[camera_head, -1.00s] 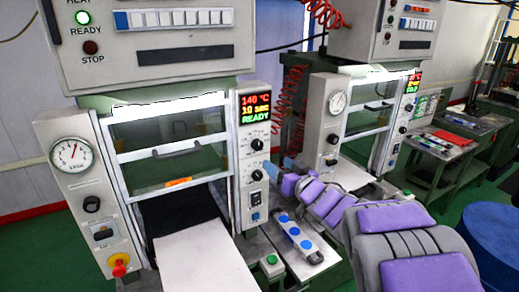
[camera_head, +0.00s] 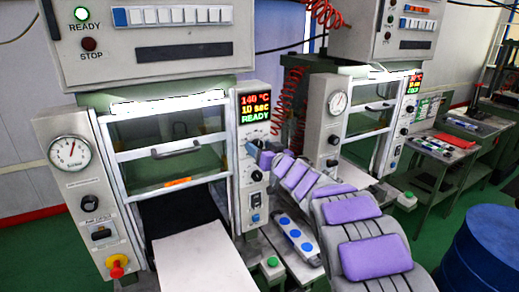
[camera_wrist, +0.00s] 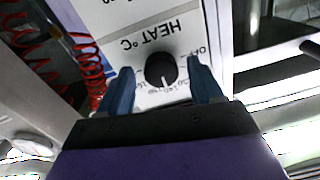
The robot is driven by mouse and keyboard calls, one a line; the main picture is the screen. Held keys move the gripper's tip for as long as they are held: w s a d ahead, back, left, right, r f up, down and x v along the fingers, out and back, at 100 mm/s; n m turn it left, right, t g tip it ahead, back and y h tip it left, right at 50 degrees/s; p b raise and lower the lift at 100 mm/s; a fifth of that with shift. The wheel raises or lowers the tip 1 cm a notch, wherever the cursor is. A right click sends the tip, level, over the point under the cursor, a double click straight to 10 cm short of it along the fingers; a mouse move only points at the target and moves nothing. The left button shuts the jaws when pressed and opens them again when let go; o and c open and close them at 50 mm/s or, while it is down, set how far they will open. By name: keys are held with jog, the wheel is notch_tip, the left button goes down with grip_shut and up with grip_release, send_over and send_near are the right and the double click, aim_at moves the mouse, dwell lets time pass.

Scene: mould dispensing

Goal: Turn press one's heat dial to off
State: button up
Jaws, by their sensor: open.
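Press one's heat dial (camera_wrist: 161,70) is a round black knob on a pale panel, upside down in the wrist view under the label "HEAT °C". Its light mark points down towards the printed numbers, away from "OFF" at the upper right. My gripper (camera_wrist: 163,88) is open, with one blue finger on each side of the dial; whether they touch it I cannot tell. In the head view, my gripper (camera_head: 252,149) is at press one's right-hand panel and partly hides the dial. The display (camera_head: 255,107) above it reads 140 °C, 10 sec, READY.
Another black knob (camera_head: 257,176) and a switch (camera_head: 256,198) sit lower on the same panel. Press two (camera_head: 335,130) stands right of my arm. A blue drum (camera_head: 485,250) is at the far right.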

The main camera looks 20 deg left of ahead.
jog(key=shift+r, duration=0.15)
jog(key=shift+w+a, duration=0.1)
jog(key=shift+a, duration=0.1)
jog(key=shift+a, duration=0.1)
jog(key=shift+c, duration=1.1)
jog(key=c, duration=0.8)
jog(key=shift+c, duration=0.2)
